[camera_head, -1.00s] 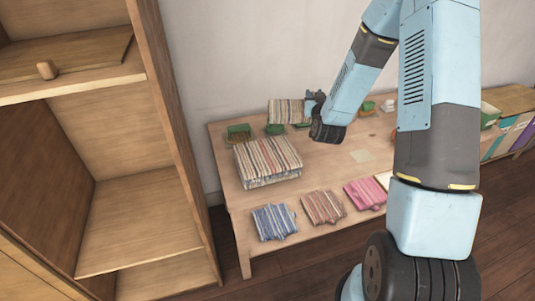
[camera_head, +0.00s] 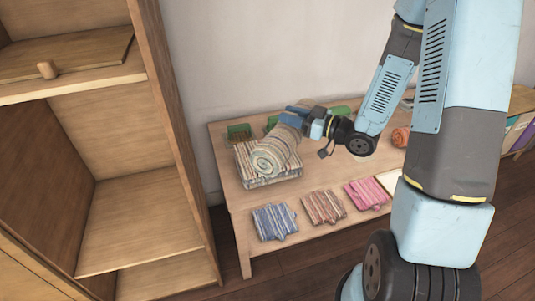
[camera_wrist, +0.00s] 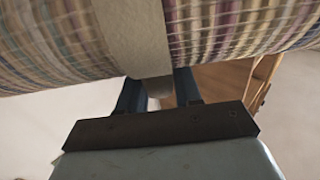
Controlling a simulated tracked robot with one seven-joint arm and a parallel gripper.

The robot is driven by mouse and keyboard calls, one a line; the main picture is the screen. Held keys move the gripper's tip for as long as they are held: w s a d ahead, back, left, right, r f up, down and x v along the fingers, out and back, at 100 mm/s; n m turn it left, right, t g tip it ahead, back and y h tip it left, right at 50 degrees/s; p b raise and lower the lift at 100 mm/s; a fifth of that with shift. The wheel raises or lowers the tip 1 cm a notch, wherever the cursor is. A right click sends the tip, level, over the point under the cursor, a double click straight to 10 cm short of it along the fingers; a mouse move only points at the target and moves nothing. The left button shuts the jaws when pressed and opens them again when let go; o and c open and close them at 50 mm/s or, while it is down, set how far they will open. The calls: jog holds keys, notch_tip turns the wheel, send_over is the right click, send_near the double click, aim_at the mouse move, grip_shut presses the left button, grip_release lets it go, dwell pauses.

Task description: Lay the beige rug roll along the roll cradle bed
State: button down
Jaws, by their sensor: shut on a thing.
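My gripper (camera_wrist: 158,88) meets the roll at this band. I cannot make out the roll cradle for certain.
The wooden table (camera_head: 236,226) holds blue (camera_head: 274,222), brown (camera_head: 323,207) and pink (camera_head: 366,193) folded rugs along its front. A green box (camera_head: 239,132) stands at the back left. A tall wooden shelf (camera_head: 180,140) rises at left. An orange roll (camera_head: 401,137) lies at right.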

jog(key=shift+s+a, duration=0.1)
jog(key=shift+s, duration=0.25)
jog(key=shift+w+a+f, duration=0.1)
jog(key=w+a+f, duration=0.6)
jog(key=w+f, duration=0.6)
jog(key=shift+a+f, duration=0.15)
jog(key=shift+f, duration=0.25)
jog(key=shift+f, duration=0.15)
jog(key=c, duration=0.8)
grip_release()
